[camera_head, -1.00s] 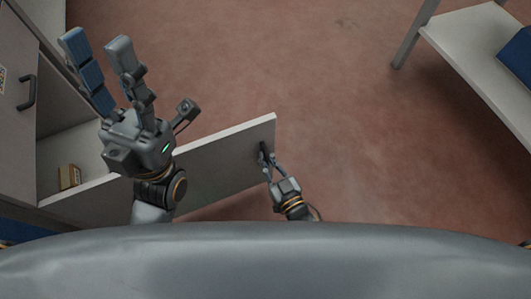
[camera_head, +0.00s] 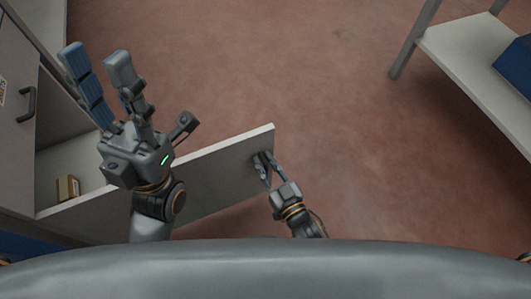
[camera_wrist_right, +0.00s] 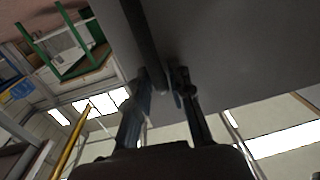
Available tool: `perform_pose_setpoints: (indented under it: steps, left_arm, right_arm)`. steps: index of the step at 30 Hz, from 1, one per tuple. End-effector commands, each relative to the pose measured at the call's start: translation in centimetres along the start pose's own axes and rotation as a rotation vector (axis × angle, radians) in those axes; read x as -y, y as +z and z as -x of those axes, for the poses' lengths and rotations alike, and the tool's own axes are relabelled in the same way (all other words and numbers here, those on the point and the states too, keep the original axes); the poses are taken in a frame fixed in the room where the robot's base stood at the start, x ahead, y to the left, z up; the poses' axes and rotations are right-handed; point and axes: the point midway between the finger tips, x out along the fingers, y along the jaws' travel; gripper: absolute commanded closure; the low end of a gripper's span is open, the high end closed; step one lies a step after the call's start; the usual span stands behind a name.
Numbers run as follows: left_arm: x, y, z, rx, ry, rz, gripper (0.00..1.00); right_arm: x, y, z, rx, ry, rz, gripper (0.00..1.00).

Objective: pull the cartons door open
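The cartons door (camera_head: 215,168) is a grey panel standing swung out from the cabinet, with its free end out over the floor. Its dark handle (camera_head: 262,157) is near that free end; in the right wrist view the handle (camera_wrist_right: 142,35) is a dark bar running down to the fingers. My right gripper (camera_head: 263,168) has its two fingers on either side of the handle and appears closed on it; the fingers also show in the right wrist view (camera_wrist_right: 162,82). My left gripper (camera_head: 95,75) is open and empty, fingers spread, above the door's hinge side.
A small carton (camera_head: 67,188) sits inside the open cabinet compartment at left. Another cabinet front (camera_head: 15,110) with a dark handle (camera_head: 27,104) stands beside it. A pale table (camera_head: 470,75) with a blue object (camera_head: 518,65) is at right. The floor between is clear.

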Motion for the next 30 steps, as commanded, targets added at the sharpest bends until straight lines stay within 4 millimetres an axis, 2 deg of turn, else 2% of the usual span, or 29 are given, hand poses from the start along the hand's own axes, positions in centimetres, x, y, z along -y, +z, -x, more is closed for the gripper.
perform_pose_setpoints:
  steps: [6,12,30]
  left_arm:
    - [0.0,0.0,0.0,0.001,0.000,0.001,0.60]
    - [0.0,0.0,0.1,0.002,0.000,0.001,0.60]
    - [0.0,0.0,0.1,0.002,0.001,0.001,0.60]
  right_arm:
    - [-0.1,-3.8,0.1,-0.002,0.000,0.000,0.79]
    - [-0.1,-5.9,0.0,-0.001,0.000,-0.001,0.79]
    - [-0.1,-6.3,0.0,0.000,0.001,-0.001,0.79]
